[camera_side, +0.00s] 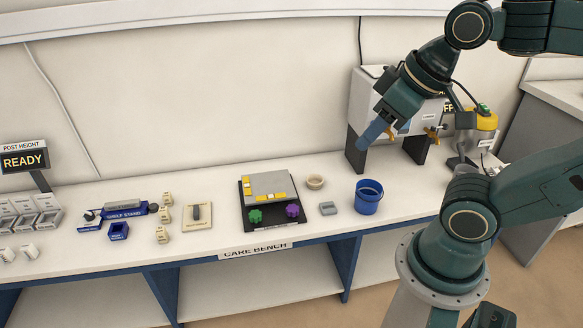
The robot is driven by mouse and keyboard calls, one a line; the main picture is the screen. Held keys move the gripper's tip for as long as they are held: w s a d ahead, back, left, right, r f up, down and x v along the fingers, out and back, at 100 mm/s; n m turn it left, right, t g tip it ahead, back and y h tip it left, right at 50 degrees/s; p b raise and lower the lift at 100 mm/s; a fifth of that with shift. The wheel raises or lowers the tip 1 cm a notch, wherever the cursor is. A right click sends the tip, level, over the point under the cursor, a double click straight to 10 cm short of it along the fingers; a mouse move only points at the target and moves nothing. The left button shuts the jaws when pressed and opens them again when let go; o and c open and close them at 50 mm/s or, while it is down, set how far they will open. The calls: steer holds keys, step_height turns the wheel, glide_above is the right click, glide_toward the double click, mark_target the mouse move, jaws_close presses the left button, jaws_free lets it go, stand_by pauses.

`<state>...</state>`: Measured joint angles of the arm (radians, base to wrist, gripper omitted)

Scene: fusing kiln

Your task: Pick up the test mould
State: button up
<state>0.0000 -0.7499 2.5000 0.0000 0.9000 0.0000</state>
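No object in view carries a readable "test mould" label, so I cannot tell which it is. Two small candidates sit on the care bench: a round beige dish (315,182) and a grey block (329,208), left of a blue bucket. My gripper (371,135) is at the upper right, pointing down and left, above the bench and in front of a white box. A blue cylindrical shape shows at its end; I cannot tell whether this is a held thing or part of the gripper. The fingers are too small to make out.
The blue bucket (368,197) stands near the front edge. A black tray (247,215) holds a grey slab, with green and purple pieces in front. The white box (385,105) with orange taps stands behind my arm. Blue holders (122,212) and white bins are at the left.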

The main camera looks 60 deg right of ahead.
stand_by(0.3)
steer(key=w+d+m+g, duration=0.1)
steer(key=w+d+m, duration=0.45)
steer(key=w, duration=0.75)
steer(key=w+d+f+m+g, duration=0.1)
steer(key=w+d+f+m, duration=0.4)
steer(key=w+d, duration=0.6)
steer(key=w+d+f+m+g, duration=0.1)
steer(key=w+d+f+m, duration=0.25)
steer(key=d+f, duration=1)
steer(key=s+d+f+m, duration=0.1)
steer(key=d+f+m, duration=0.1)
steer(key=d+f, duration=0.3)
steer(key=s+d+f+m, duration=0.1)
steer(key=d+f, duration=0.4)
steer(key=f, duration=0.8)
steer(key=shift+s+m+g, duration=0.25)
steer(key=shift+m+g, duration=0.05)
steer(key=shift+m, duration=0.2)
steer(key=shift+f, duration=0.15)
steer(key=shift+w+f, duration=0.25)
steer(key=shift+f, duration=1.15)
steer(key=shift+w+f, duration=0.25)
steer(key=shift+f, duration=1.1)
steer(key=shift+w+f, duration=0.25)
steer(key=shift+f, duration=1.15)
